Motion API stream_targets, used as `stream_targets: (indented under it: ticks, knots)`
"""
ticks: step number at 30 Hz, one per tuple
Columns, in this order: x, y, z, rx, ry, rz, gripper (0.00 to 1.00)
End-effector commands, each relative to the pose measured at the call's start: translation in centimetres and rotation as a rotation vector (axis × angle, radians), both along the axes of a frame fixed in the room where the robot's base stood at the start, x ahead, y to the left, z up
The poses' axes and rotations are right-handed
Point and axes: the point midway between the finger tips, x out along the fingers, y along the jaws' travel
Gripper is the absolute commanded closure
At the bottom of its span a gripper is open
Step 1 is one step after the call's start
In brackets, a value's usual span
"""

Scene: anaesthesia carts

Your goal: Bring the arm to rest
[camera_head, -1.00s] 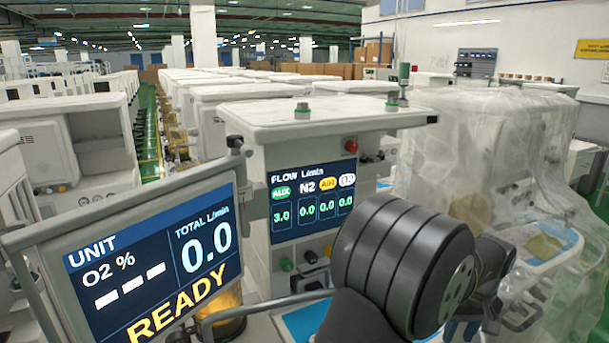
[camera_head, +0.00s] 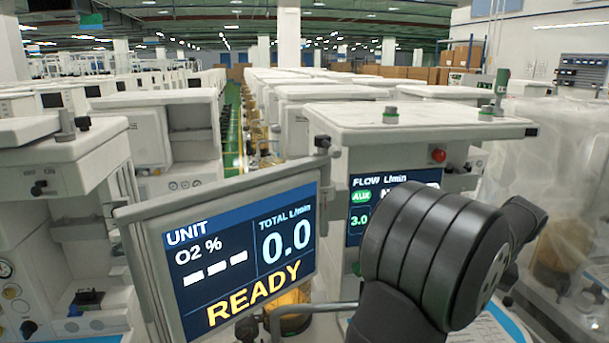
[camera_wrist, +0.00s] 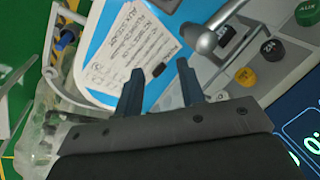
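My gripper (camera_wrist: 157,70) shows in the wrist view with its two dark fingers apart and nothing between them. Beyond the fingers are a blue work surface (camera_wrist: 199,12) and a white printed card (camera_wrist: 128,55). A grey metal bar (camera_wrist: 226,22) with a rounded end lies just past the right finger. In the head view my dark arm is bent in front of the anaesthesia cart (camera_head: 420,117) and covers part of its flow screen (camera_head: 360,196). My fingers cannot be made out there.
A monitor (camera_head: 240,255) reading READY stands left of my arm. Green, black and yellow knobs (camera_wrist: 245,79) sit close right of my fingers. A plastic-covered cart (camera_head: 560,180) stands at right. More carts fill the left and back. A green-floored aisle (camera_head: 232,140) runs between rows.

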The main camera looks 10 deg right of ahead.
Motion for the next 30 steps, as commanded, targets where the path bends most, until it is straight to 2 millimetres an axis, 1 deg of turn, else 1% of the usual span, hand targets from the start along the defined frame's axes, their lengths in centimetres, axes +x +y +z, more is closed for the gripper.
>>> stream_targets:
  ticks: [1, 8, 12, 14, 18, 23, 24, 27, 30]
  knots:
    - [0.8, 0.6, 0.5, 0.004, -0.008, -0.010, 0.64]
    - [4.1, 3.1, 2.6, 0.028, -0.047, -0.065, 0.64]
    - [5.7, 5.4, 3.2, 0.047, -0.074, -0.053, 0.64]
    - [6.3, 6.3, 3.5, 0.054, -0.084, -0.046, 0.64]
    - [7.4, 8.9, 3.7, 0.077, -0.112, -0.004, 0.64]
    - [8.4, 11.5, 3.9, 0.100, -0.139, 0.039, 0.64]
    - [8.4, 11.5, 3.8, 0.101, -0.143, 0.034, 0.64]
    - [8.0, 10.0, 3.4, 0.090, -0.146, -0.024, 0.64]
    - [7.9, 9.4, 3.3, 0.086, -0.148, -0.056, 0.64]
